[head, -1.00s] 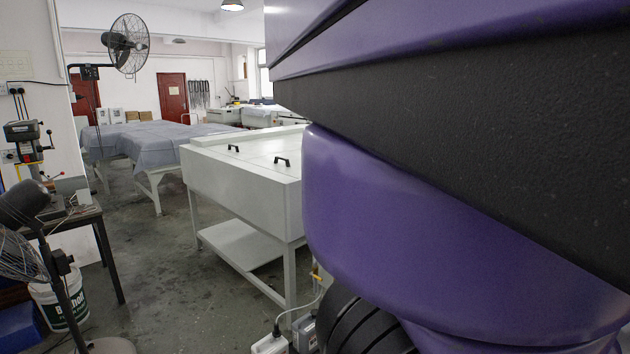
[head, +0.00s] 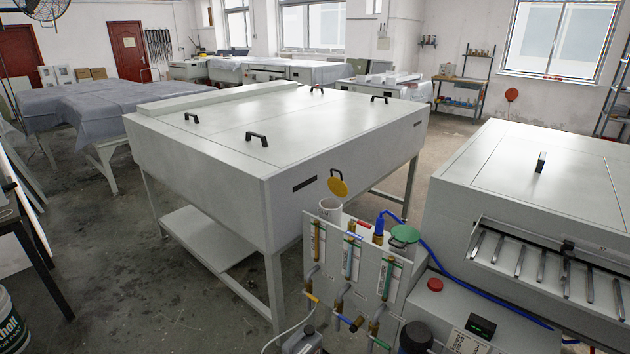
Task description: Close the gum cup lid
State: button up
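In the head view a white cup (head: 329,208) stands at the top of the white panel. Its round yellow lid (head: 337,187) with a black handle is tilted up above it, so this cup is open. A round green lid (head: 405,234) lies roughly flat to the right of it, and the container under it is mostly hidden. No readable label shows which one is the gum cup. My gripper is not in view.
The white panel (head: 343,240) carries tubes, valves and a blue hose (head: 455,282). A large white table-like machine (head: 250,180) stands behind it. A processor (head: 530,190) with a red button stands to the right. Open floor (head: 120,270) lies on the left.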

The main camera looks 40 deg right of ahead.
aim_at(337, 185)
jog(key=z, duration=0.95)
